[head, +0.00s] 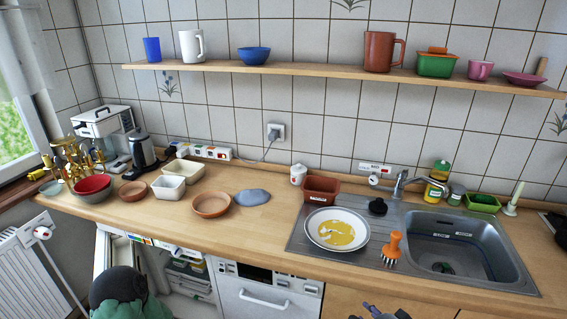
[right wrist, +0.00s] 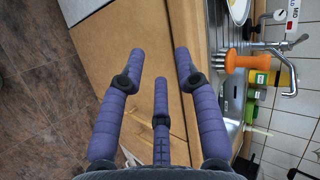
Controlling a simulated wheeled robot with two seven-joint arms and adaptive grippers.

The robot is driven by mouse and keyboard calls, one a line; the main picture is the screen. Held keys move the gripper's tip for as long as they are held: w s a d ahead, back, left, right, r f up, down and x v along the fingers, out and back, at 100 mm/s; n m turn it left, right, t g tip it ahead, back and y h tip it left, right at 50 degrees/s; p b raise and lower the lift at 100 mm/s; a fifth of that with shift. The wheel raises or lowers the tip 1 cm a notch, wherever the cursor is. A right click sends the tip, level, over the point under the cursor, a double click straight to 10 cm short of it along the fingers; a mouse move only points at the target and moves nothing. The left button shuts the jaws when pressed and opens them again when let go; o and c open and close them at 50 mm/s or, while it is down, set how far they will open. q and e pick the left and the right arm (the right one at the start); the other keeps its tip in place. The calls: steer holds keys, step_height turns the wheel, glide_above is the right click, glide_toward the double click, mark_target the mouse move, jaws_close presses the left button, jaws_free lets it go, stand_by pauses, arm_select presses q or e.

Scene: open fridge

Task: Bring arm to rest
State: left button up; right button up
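My right gripper (right wrist: 157,70) has purple jointed fingers. In the right wrist view they are spread apart with nothing between them, in front of the wooden cabinet fronts (right wrist: 110,45). In the head view only the purple tips of my right gripper (head: 385,312) show at the bottom edge, below the counter. A dark rounded part with green at the bottom left of the head view looks like my left gripper (head: 122,290). It is in front of the open fridge (head: 190,278), and its fingers cannot be made out.
A plate (head: 337,229) with yellow residue, an orange brush (head: 393,249) and a steel sink (head: 460,245) are on the right. Bowls, a kettle (head: 142,155) and a coffee machine (head: 105,125) stand left.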

steer(key=s+a+f+n+g, duration=0.3)
steer(key=s+a+f+n, duration=0.1)
steer(key=f, duration=0.5)
steer(key=s+a+f+n+g+y, duration=0.1)
steer(key=s+a+f+n+g, duration=0.3)
steer(key=s+f, duration=0.3)
steer(key=s+a+f+n+g+y, duration=0.1)
steer(key=s+a+f+n+g, duration=0.2)
steer(key=f, duration=0.9)
steer(key=s+a+n, duration=0.1)
steer(key=s+a, duration=0.1)
steer(key=s, duration=0.1)
steer(key=shift+f+n, duration=0.15)
steer(key=shift+n, duration=0.25)
